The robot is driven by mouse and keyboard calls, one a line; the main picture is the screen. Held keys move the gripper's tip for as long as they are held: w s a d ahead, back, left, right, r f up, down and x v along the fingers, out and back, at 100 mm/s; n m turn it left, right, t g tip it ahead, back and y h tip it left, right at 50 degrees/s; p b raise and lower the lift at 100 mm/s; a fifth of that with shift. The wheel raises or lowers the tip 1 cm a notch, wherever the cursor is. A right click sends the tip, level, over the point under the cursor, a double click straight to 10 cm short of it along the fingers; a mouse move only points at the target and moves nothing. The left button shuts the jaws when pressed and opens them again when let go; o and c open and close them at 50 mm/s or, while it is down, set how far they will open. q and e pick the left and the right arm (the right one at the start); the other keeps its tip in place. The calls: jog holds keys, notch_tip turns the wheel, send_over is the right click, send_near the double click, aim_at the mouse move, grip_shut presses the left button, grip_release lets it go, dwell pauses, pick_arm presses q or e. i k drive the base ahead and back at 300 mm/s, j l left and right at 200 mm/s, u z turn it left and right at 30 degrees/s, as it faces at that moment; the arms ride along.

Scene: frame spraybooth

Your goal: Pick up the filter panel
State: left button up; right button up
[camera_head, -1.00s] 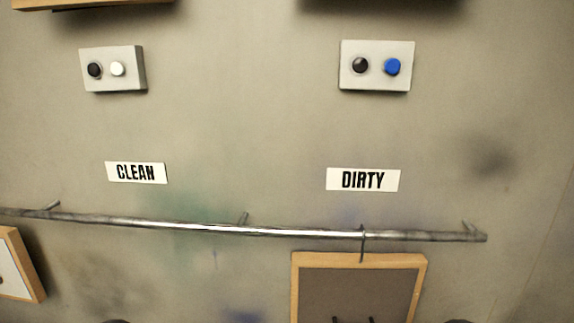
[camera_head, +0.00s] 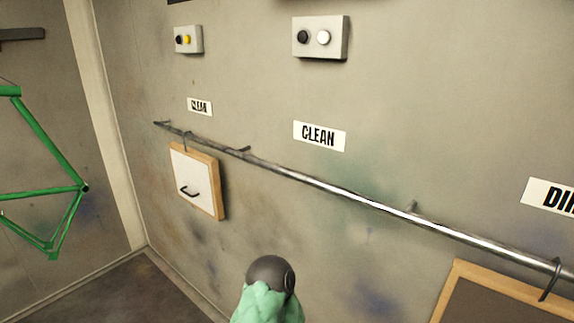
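A second panel with a dark face and wooden frame (camera_head: 493,290) hangs from the rail at the lower right, partly cut off by the picture's edge. A green-covered part of my arm with a dark rounded joint shows at the bottom middle. Neither gripper is in view.
A green bike frame (camera_head: 42,188) hangs at the left near the wall corner. A partly cut-off sign (camera_head: 551,198) is at the right. The floor (camera_head: 110,290) at lower left looks clear.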

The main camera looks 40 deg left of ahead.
aim_at(196, 174)
jog(key=u, duration=1.85)
